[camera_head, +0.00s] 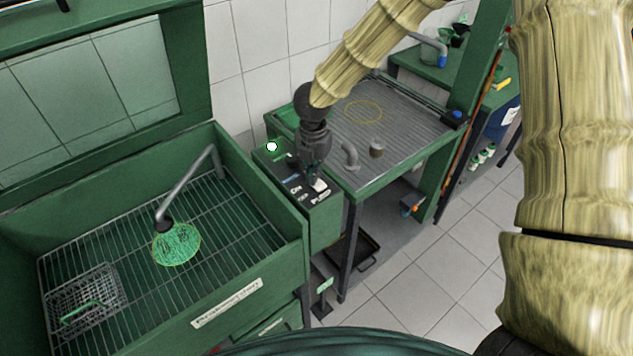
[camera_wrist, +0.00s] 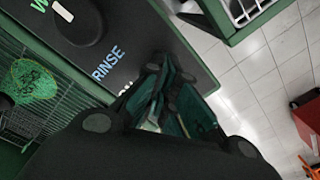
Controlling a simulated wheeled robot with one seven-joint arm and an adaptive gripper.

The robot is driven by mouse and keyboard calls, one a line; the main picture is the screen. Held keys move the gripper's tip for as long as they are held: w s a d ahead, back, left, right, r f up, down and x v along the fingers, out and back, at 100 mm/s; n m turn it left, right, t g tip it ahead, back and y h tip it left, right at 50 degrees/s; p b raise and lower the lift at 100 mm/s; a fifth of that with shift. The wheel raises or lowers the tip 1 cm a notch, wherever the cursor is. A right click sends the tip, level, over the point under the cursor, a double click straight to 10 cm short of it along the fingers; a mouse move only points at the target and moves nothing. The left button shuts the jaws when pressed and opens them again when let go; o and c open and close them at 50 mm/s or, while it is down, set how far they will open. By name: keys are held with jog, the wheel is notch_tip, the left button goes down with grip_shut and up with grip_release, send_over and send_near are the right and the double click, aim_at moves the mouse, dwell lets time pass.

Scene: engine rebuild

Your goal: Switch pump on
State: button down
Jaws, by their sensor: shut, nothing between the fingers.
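A green control box (camera_head: 325,222) with a dark top panel stands between the wash basin and the ribbed table. In the head view, white lettering that seems to read ON, OFF and PUMP (camera_head: 320,197) lies at the panel's near end. My gripper (camera_head: 314,178) points down at this end, with a small pale piece (camera_head: 319,185), perhaps the pump switch, right beside its tips. Contact cannot be told. In the wrist view my gripper (camera_wrist: 160,92) is shut and empty over the panel's edge. The fingers hide the switch area; its position is unclear.
The wrist view shows RINSE lettering (camera_wrist: 108,64) and a round black knob (camera_wrist: 78,22) on the panel. The green basin (camera_head: 275,262) holds a wire basket (camera_head: 85,298) and a bent pipe (camera_head: 186,188). The ribbed table (camera_head: 415,135) carries a small cup (camera_head: 376,148).

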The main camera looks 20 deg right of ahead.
jog(key=shift+r+p, duration=2.75)
jog(key=shift+r, duration=0.7)
